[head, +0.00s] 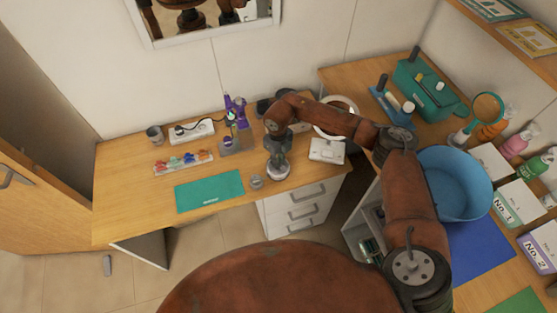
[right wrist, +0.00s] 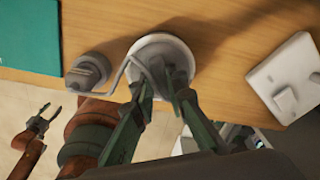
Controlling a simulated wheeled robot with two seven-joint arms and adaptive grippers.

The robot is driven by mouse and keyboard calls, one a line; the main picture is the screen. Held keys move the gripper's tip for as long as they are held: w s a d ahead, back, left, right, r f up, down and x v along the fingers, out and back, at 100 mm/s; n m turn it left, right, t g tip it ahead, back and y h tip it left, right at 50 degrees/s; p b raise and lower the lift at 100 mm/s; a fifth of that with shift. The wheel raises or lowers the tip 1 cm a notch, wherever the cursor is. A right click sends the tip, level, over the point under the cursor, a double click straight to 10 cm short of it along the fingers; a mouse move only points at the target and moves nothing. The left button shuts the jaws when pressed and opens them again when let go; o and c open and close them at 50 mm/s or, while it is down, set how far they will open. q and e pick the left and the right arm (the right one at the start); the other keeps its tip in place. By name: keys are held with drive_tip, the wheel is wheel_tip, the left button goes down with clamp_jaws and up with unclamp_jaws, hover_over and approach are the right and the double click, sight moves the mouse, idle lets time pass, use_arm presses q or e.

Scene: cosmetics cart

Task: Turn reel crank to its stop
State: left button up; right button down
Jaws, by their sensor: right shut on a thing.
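The pale round reel (right wrist: 166,39) stands near the front edge of the wooden desk in the right wrist view. Its grey bent crank (right wrist: 117,80) reaches out to the left of it. My right gripper (right wrist: 163,78) is over the reel, shut on the crank, and its fingers hide part of both. In the head view my right gripper (head: 279,171) points down at the desk front, hiding most of the reel. My left gripper (right wrist: 44,118) shows at the left of the right wrist view, open, empty and away from the reel.
A small grey round container (head: 256,182) stands just left of the reel. A green mat (head: 209,191) lies further left. A white box (head: 327,151) is to the right. The desk's front edge is close.

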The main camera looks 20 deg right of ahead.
drive_tip(key=m+p, duration=0.2)
drive_tip(key=m, duration=0.3)
drive_tip(key=shift+r+m+p, duration=0.15)
drive_tip(key=shift+m+p, duration=0.15)
drive_tip(key=shift+p, duration=0.05)
drive_tip(key=m+p, duration=0.2)
drive_tip(key=m, duration=0.2)
drive_tip(key=shift+p, duration=0.3)
drive_tip(key=m+p, duration=0.3)
drive_tip(key=m, duration=0.3)
drive_tip(key=shift+p, duration=0.3)
drive_tip(key=m+p, duration=0.3)
drive_tip(key=m, duration=0.1)
drive_tip(key=shift+m, duration=0.4)
drive_tip(key=c, duration=1.9)
unclamp_jaws()
drive_tip(key=shift+c, duration=0.2)
